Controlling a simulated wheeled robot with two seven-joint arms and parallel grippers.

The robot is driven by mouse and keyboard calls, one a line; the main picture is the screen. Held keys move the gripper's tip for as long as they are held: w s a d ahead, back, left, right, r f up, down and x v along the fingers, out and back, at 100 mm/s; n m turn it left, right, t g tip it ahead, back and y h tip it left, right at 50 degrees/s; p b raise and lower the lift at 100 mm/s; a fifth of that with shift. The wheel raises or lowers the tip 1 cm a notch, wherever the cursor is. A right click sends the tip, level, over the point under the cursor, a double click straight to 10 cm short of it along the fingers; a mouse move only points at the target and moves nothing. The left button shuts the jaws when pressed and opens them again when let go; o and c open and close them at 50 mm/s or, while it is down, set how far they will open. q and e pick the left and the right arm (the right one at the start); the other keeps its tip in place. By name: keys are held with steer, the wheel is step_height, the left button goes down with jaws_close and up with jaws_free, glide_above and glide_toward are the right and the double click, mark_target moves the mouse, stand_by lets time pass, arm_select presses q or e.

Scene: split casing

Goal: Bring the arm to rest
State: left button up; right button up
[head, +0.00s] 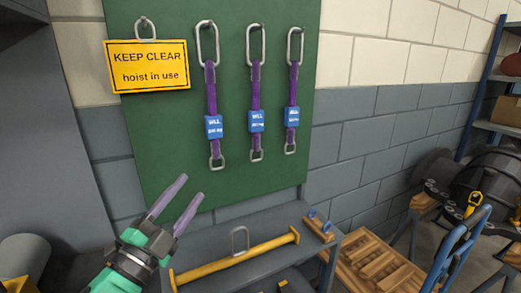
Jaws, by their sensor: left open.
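My left gripper (179,206) comes in from the bottom left. Its two grey-purple fingers are parted and nothing is between them. It is held in front of the lower part of the green board (160,130), apart from the hanging slings. My right gripper does not show.
Purple slings (211,95) with blue tags hang on the board beside a yellow sign (148,66). A yellow bar (235,260) with a lifting loop lies on the grey bench (205,245). A wooden pallet (375,268) and dark machinery (490,180) are at the right.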

arm_select(q)
steer(key=s+a+f+n+g+y, duration=0.1)
steer(key=a+f+n+g+y, duration=0.4)
steer(key=f, duration=0.6)
steer(key=s+a+f+n+g+y, duration=0.15)
steer(key=a+f+n+y, duration=0.25)
steer(key=f+n, duration=0.45)
steer(key=s+f+n+g, duration=0.3)
steer(key=s+f+g, duration=0.7)
steer(key=s+f, duration=0.65)
step_height(320, 180, down, 26)
steer(key=s+r+g, duration=0.1)
steer(key=s, duration=0.2)
steer(key=s+a+f+g, duration=0.1)
steer(key=s+a+f, duration=0.1)
steer(key=s+f, duration=1.1)
steer(key=shift+s+a+m, duration=0.15)
steer(key=shift+s+m, duration=0.3)
steer(key=shift+s, duration=0.7)
